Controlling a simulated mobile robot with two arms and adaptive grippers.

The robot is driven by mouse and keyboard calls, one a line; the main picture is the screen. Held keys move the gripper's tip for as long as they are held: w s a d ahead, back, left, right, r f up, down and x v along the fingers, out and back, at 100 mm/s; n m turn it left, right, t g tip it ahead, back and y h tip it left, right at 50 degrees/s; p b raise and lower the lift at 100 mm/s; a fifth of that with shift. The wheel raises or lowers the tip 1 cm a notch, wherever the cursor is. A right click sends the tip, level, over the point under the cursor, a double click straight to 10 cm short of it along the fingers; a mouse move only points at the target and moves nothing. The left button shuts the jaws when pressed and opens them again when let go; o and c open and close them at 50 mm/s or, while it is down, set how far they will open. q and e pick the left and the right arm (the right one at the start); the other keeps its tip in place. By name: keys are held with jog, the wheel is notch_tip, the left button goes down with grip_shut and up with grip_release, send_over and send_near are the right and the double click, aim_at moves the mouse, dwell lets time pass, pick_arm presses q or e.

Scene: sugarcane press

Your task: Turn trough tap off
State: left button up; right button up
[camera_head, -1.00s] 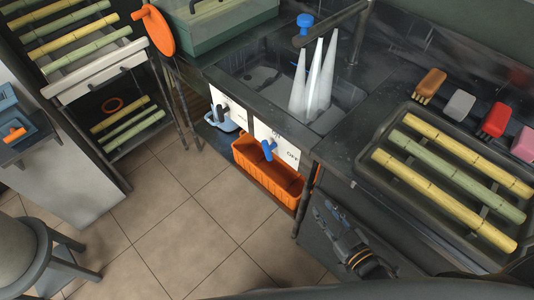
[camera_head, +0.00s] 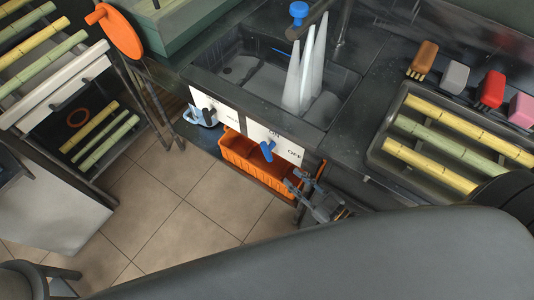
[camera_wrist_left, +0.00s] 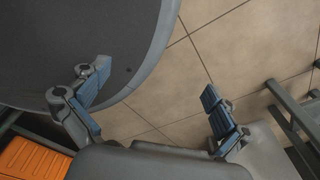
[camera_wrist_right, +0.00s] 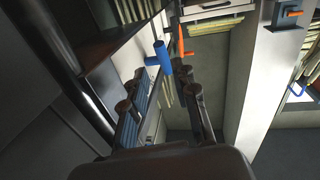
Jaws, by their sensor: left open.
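The trough tap (camera_head: 267,151) is a blue handle on a white panel (camera_head: 285,148) marked ON at the top and OFF at the right, on the front of the sink counter. My right gripper (camera_head: 296,182) is below and to the right of the tap, apart from it. In the right wrist view, a blue handle (camera_wrist_right: 161,58) shows beyond the open, empty fingers (camera_wrist_right: 160,97). My left gripper (camera_wrist_left: 150,88) is open and empty in the left wrist view, over the floor and a dark round surface. It does not show in the head view.
An orange bin (camera_head: 243,158) sits just under the tap panel. A second white panel (camera_head: 214,106) is to its left. The sink (camera_head: 250,75) holds tall pale cones (camera_head: 306,80). A tray (camera_head: 378,152) of cane is at right. Tiled floor (camera_head: 170,205) is clear.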

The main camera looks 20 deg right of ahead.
aim_at(272, 160)
jog(key=x, duration=0.4)
jog(key=shift+w, duration=0.1)
jog(key=x, duration=0.5)
jog(key=shift+w+a, duration=0.2)
jog(key=shift+w, duration=0.05)
jog(key=shift+w+a, duration=0.2)
jog(key=shift+w, duration=0.25)
pick_arm(q)
jog(key=shift+w+d+r, duration=0.25)
jog(key=shift+w+r, duration=0.05)
jog(key=shift+w, duration=0.1)
jog(key=shift+s, duration=0.1)
jog(key=shift+s, duration=0.3)
pick_arm(e)
grip_shut()
